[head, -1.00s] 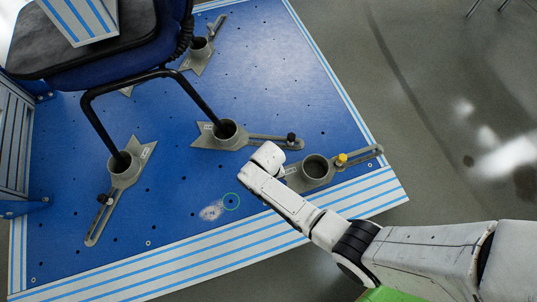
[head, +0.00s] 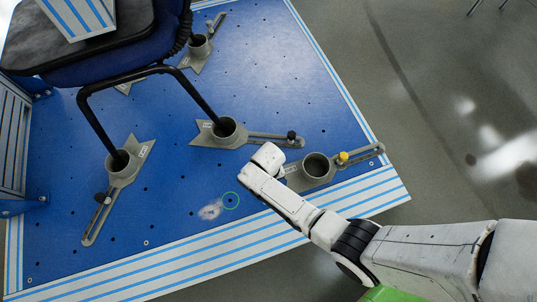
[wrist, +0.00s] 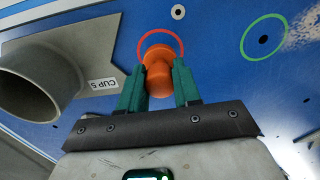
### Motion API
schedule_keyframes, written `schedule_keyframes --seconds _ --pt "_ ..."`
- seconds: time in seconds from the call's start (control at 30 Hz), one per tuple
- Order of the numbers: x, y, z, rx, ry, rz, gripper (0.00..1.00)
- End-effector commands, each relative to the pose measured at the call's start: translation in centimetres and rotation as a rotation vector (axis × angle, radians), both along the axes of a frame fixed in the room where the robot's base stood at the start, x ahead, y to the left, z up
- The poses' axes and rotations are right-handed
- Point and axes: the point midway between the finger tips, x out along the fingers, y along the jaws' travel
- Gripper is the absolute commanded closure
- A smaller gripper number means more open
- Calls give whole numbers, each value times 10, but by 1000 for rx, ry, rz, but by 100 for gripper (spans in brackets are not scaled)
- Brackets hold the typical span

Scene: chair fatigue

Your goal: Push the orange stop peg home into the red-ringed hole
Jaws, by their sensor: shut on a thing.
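In the wrist view, the orange stop peg (wrist: 158,72) is between the green fingers of my gripper (wrist: 158,78), which is shut on it. The peg's far end overlaps the red ring (wrist: 178,43) on the blue plate and covers its middle, so the hole is hidden. I cannot tell how deep the peg sits, or whether it is in the hole. In the head view my white wrist (head: 265,160) is over the plate, and it hides the fingers, the peg and the red ring.
A grey cup fixture labelled CUP 5 (wrist: 38,85) stands left of my fingers; in the head view it (head: 316,167) has a yellow knob. A green-ringed hole (wrist: 264,40) lies to the right. Chair legs stand in other cups (head: 225,128). Bare plate lies around the green ring (head: 231,200).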

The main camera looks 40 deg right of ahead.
Motion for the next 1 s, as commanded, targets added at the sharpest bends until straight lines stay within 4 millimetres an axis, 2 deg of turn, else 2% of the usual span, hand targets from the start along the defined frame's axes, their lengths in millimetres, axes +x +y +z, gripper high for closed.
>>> schedule_keyframes --seconds 0.9,0.93,1.0 --pt "0 0 -22 0 -1 0 94" --pt "0 0 -21 0 -1 0 66" --pt "0 0 -20 0 -1 0 59"
